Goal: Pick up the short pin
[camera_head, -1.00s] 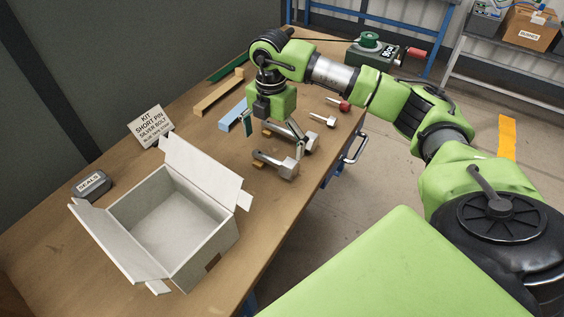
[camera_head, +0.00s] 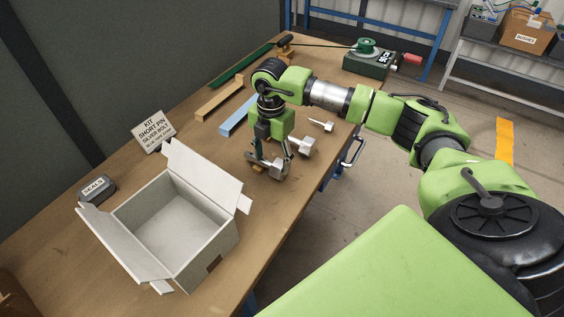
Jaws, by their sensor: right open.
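Silver headed pins or bolts lie in a row on the wooden table. The nearest one (camera_head: 277,170) lies on small tan supports, under and between the fingers of my right gripper (camera_head: 268,162). That gripper points down and is open; I cannot tell whether its fingers touch the metal. A second silver piece (camera_head: 304,146) lies just behind it, partly hidden by the gripper. A smaller silver one (camera_head: 322,125) lies farther back. I cannot tell for sure which is the short pin. My left gripper is out of view.
An open, empty-looking white box (camera_head: 180,228) stands left of the gripper. A kit card (camera_head: 154,131) and a grey seals block (camera_head: 97,189) are behind it. Blue (camera_head: 237,120), tan (camera_head: 219,100) and green strips lie farther back. A green device (camera_head: 370,58) stands at the far end.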

